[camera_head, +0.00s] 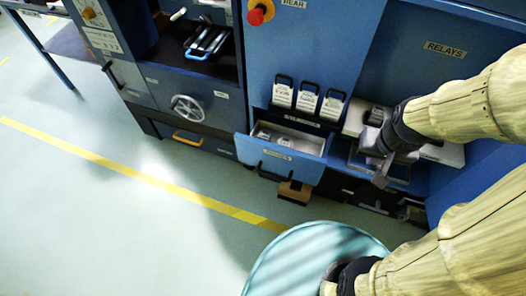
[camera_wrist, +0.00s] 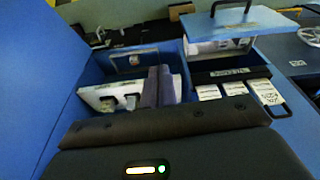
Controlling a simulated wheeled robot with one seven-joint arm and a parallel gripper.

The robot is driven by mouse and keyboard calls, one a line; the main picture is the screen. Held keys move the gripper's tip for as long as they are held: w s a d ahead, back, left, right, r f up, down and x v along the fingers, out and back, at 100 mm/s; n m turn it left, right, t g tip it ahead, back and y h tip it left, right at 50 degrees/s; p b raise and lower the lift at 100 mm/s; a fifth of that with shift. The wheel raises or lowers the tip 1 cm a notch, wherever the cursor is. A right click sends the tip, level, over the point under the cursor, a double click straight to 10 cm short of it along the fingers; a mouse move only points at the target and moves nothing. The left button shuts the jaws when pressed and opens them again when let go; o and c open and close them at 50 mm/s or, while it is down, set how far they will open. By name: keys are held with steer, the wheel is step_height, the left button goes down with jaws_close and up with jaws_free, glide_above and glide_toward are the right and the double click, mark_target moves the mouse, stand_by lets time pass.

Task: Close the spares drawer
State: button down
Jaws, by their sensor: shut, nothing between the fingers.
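The open drawer (camera_head: 298,142) juts from the blue cabinet, left of my gripper. It has a blue front, a pale interior with small grey items, and a dark handle; its label is too small to read. In the wrist view the drawer (camera_wrist: 238,22) is at the upper right, its front and handle toward the top. My gripper (camera_head: 381,178) is shut and empty, to the right of the drawer and apart from it, pointing down by the relays bay. Its dark fingers (camera_wrist: 158,86) show in the wrist view over a blue-walled open space.
Several white tagged units (camera_head: 308,100) with black handles stand above the drawer. A brown box (camera_head: 294,192) is below it. A round teal top (camera_head: 312,255) stands in front. The floor at left is clear. A blue panel (camera_wrist: 75,70) rises beside my gripper.

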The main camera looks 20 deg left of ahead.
mark_target(266, 146)
steer(key=s+a+f+n+g+h+b, duration=0.1)
steer(key=s+a+f+n+h+b, duration=0.1)
steer(key=a+f+n+h, duration=0.45)
steer(key=s+a+f+n+h+b, duration=0.1)
steer(key=s+a+f+n+h, duration=0.15)
steer(key=f+n, duration=0.6)
steer(key=s+a+f+n+t+y+b, duration=0.1)
steer(key=a+f+n+t+y, duration=0.3)
steer(key=a+n+t, duration=0.4)
steer(key=s+a+f+n+t+y+b, duration=0.1)
steer(key=a+f+n+t+y+b, duration=0.1)
steer(key=a+n+t, duration=0.6)
steer(key=a+f+n+y, duration=0.1)
steer(key=a+n, duration=0.3)
steer(key=shift+s+a+f+y, duration=0.2)
steer(key=shift+a+f+y, duration=0.1)
steer(key=shift+f+y, duration=0.1)
steer(key=shift+w, duration=0.15)
steer(key=w, duration=0.9)
steer(key=w+d+b, duration=0.1)
steer(key=w, duration=0.3)
steer(key=shift+w+d, duration=0.1)
steer(key=shift+w, duration=0.25)
steer(key=shift+w+r, duration=0.1)
